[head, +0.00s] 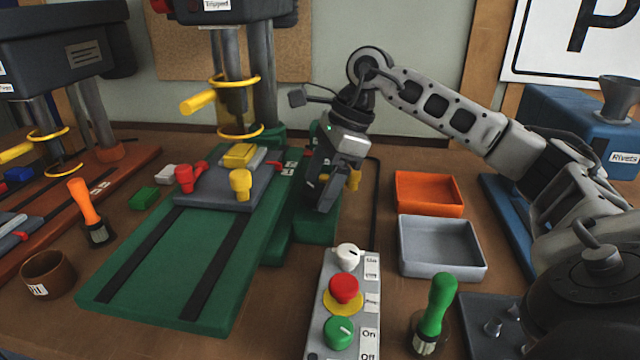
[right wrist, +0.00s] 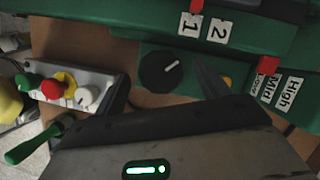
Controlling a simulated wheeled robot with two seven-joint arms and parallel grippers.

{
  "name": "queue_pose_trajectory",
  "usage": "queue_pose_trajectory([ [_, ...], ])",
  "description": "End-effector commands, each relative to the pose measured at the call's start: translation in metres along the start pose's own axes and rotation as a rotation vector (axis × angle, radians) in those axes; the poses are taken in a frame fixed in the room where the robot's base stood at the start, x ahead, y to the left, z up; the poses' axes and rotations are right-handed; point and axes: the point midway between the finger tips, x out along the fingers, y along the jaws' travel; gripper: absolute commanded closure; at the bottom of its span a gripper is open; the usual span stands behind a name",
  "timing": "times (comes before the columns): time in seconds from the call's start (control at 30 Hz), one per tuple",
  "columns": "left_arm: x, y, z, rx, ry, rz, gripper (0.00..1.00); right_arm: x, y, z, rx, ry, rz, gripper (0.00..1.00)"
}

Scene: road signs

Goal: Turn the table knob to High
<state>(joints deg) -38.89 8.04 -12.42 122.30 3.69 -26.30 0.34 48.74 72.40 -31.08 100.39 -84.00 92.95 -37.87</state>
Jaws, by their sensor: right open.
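A round black knob (right wrist: 162,71) with a white pointer line sits on a green machine housing in the right wrist view. Its line points to the upper right of that view. Small labels reading Low, Mid and High (right wrist: 288,92) are on the green housing at the right, beside a red marker (right wrist: 268,66). My right gripper (head: 326,203) is open over the green box in the head view. In the right wrist view its two fingers (right wrist: 162,78) lie either side of the black knob, with no visible contact. The gripper hides the knob in the head view. My left gripper is not in view.
Orange (head: 430,194) and grey (head: 443,247) trays are to the right. A green-handled tool (head: 435,312) stands nearby. The drill's green base (head: 165,300) is left.

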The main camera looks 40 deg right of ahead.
Motion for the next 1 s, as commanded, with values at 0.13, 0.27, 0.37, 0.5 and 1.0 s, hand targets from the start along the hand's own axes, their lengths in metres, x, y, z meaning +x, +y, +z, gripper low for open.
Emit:
queue_pose_trajectory([
  [0.13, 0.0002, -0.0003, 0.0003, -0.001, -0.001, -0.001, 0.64, 0.0067, 0.0002, -0.0004, 0.000, 0.001, 0.001, 0.26],
  [0.27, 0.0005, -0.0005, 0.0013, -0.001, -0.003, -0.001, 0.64, 0.0071, 0.0002, -0.0003, 0.000, 0.001, 0.000, 0.26],
  [0.37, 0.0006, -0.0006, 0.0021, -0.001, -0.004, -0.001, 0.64, 0.0069, 0.0002, -0.0002, 0.000, 0.001, 0.001, 0.26],
  [0.5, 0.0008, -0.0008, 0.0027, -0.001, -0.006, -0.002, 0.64, 0.0067, 0.0002, -0.0001, 0.000, 0.001, 0.001, 0.62],
  [1.0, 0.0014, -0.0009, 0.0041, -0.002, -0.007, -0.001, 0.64, 0.0065, 0.0004, 0.0001, 0.035, -0.001, -0.013, 0.70],
])
